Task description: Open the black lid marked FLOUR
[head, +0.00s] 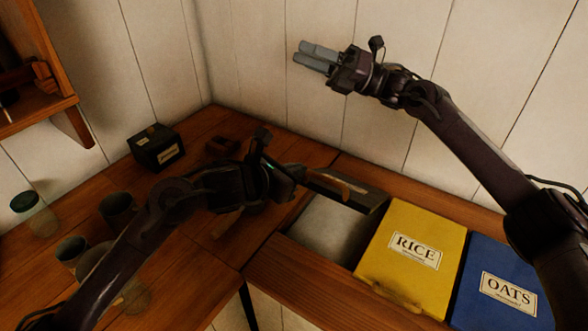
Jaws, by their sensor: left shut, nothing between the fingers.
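A dark lid (370,197) stands raised at the back of an open bin (325,228) with a pale inside, left of the yellow lid. No FLOUR marking can be read on it from here. My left gripper (298,173) is shut and empty at the left end of the raised lid, over the counter's back part. Whether it touches the lid cannot be told. My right gripper (315,57) is held high in front of the white wall, well away from the lid, its two grey fingers close together with nothing between them.
A yellow lid marked RICE (410,255) and a blue lid marked OATS (505,290) lie closed to the right. A black box (156,147), a jar (36,215) and dark cups (118,211) stand left. A wooden shelf (40,105) juts out upper left.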

